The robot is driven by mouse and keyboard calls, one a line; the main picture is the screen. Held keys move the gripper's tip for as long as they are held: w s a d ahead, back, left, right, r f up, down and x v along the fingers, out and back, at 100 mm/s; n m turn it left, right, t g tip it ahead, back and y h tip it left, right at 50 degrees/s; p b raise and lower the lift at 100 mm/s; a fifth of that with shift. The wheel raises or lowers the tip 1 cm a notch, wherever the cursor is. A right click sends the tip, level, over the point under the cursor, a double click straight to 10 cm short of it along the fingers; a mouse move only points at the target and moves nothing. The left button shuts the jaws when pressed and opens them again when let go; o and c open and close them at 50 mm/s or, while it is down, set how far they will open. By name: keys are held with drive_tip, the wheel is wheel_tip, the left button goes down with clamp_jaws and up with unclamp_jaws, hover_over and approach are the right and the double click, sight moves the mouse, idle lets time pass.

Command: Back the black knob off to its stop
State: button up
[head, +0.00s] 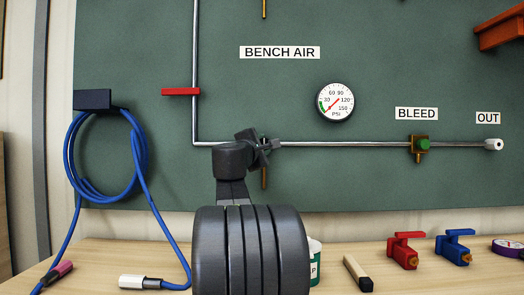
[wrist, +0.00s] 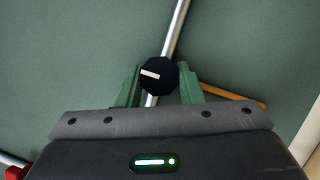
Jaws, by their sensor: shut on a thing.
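The black knob (wrist: 158,76) sits on a metal pipe in the wrist view, with a white mark running from its middle toward the left. My gripper (wrist: 159,78) is shut on it, one green finger on each side. In the head view my gripper (head: 264,146) is at the horizontal pipe below the BENCH AIR label (head: 280,52), and it hides the knob. The round PSI gauge (head: 335,102) to the upper right has a red needle. Its exact reading is too small to tell.
A red handle (head: 181,92) is on the vertical pipe at left. A green-buttoned BLEED valve (head: 420,145) and the OUT end (head: 493,145) are at right. A coiled blue hose (head: 72,150) hangs left. Red (head: 405,250) and blue (head: 456,247) tools lie on the bench.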

idle(0.4)
drive_tip(key=o, duration=1)
drive_tip(key=shift+c, duration=0.2)
drive_tip(key=v, duration=1.4)
drive_tip(key=shift+w, duration=0.15)
drive_tip(key=x, duration=1.3)
drive_tip(key=shift+w+d, duration=0.2)
drive_tip(key=shift+w, duration=0.1)
